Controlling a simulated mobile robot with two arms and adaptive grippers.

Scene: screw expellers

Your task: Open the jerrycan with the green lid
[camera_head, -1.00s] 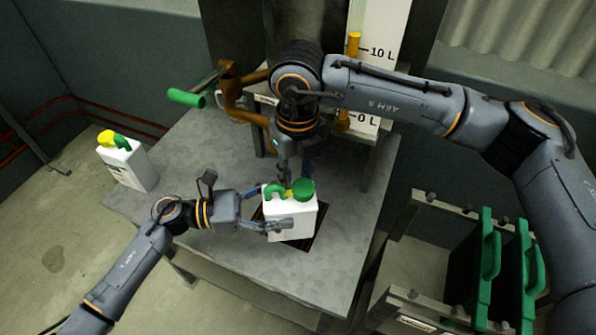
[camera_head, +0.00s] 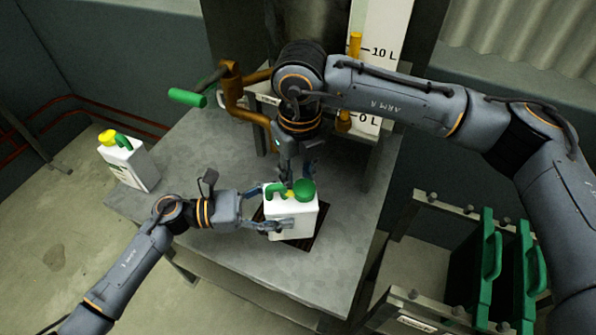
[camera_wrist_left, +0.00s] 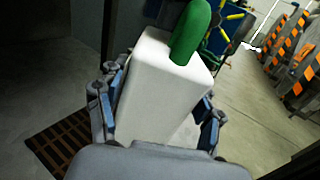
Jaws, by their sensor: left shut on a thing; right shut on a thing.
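The white jerrycan (camera_head: 292,220) with a green handle (camera_head: 274,190) and a green lid (camera_head: 304,190) stands upright over the dark grate on the metal table. My left gripper (camera_head: 279,228) is shut on its body from the left. In the left wrist view the white body (camera_wrist_left: 160,85) sits between the left fingers, with the green handle (camera_wrist_left: 191,32) on top; the lid is not seen there. My right gripper (camera_head: 296,180) points down from above at the lid and is shut on it; its fingertips are partly hidden behind the can's top.
Another white jerrycan (camera_head: 128,163), with a yellow lid, stands at the table's left end. A green-handled crank (camera_head: 187,97) and a level scale (camera_head: 375,50) are behind. The table's front left is bare.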

